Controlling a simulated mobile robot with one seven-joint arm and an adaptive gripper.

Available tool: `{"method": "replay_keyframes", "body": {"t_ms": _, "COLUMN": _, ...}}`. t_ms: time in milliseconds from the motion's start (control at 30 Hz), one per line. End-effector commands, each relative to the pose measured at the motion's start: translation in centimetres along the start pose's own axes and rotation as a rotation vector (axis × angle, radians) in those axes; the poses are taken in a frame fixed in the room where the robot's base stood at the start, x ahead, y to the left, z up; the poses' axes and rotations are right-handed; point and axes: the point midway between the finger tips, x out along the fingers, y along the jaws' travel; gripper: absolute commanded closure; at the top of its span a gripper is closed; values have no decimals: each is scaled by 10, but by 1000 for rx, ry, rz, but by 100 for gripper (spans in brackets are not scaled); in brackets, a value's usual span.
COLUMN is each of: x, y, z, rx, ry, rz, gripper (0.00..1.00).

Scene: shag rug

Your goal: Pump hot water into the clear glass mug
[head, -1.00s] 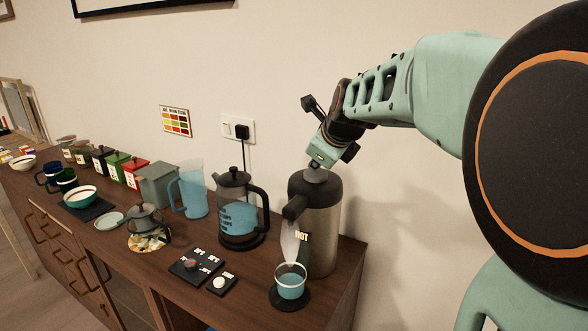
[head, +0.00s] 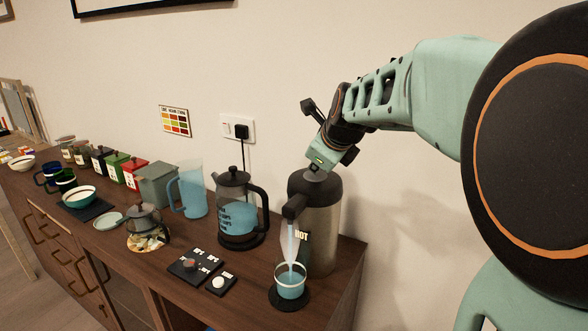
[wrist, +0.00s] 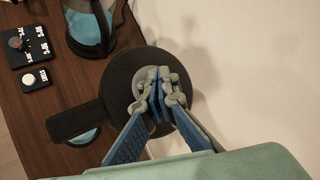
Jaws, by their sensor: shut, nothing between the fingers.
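The steel pump flask (head: 318,232), with a black top and a HOT label, stands at the right end of the sideboard. Its dark lid and spout also show in the wrist view (wrist: 80,119). My gripper (head: 314,168) is shut and empty, pointing down with its fingertips at the round pump button on the lid; in the wrist view the closed fingers (wrist: 158,95) cover much of that button. A pale stream of water (head: 291,246) runs from the spout into the clear glass mug (head: 290,281). The mug sits on a round black coaster (head: 289,299) and holds blue-tinted water.
A glass kettle (head: 238,215) of blue water stands left of the flask, with a blue jug (head: 190,190) beyond it. The wall is close behind; the sideboard ends just right of the flask.

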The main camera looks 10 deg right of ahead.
Motion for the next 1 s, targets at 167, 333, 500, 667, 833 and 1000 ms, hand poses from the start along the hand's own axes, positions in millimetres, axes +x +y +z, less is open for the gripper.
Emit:
{"method": "replay_keyframes", "body": {"t_ms": 167, "x": 2, "y": 2, "z": -3, "rx": 1, "ry": 6, "rz": 7, "gripper": 100}}
{"method": "replay_keyframes", "body": {"t_ms": 333, "x": -3, "y": -1, "z": 0, "rx": 1, "ry": 7, "rz": 7, "gripper": 100}}
{"method": "replay_keyframes", "body": {"t_ms": 500, "x": -11, "y": -7, "z": 6, "rx": 0, "ry": 6, "rz": 7, "gripper": 100}}
{"method": "replay_keyframes", "body": {"t_ms": 667, "x": -17, "y": -12, "z": 11, "rx": 0, "ry": 5, "rz": 5, "gripper": 100}}
{"method": "replay_keyframes", "body": {"t_ms": 833, "x": -18, "y": -13, "z": 12, "rx": 0, "ry": 3, "rz": 4, "gripper": 100}}
{"method": "replay_keyframes", "body": {"t_ms": 1000, "x": -18, "y": -13, "z": 12, "rx": 0, "ry": 2, "rz": 3, "gripper": 100}}
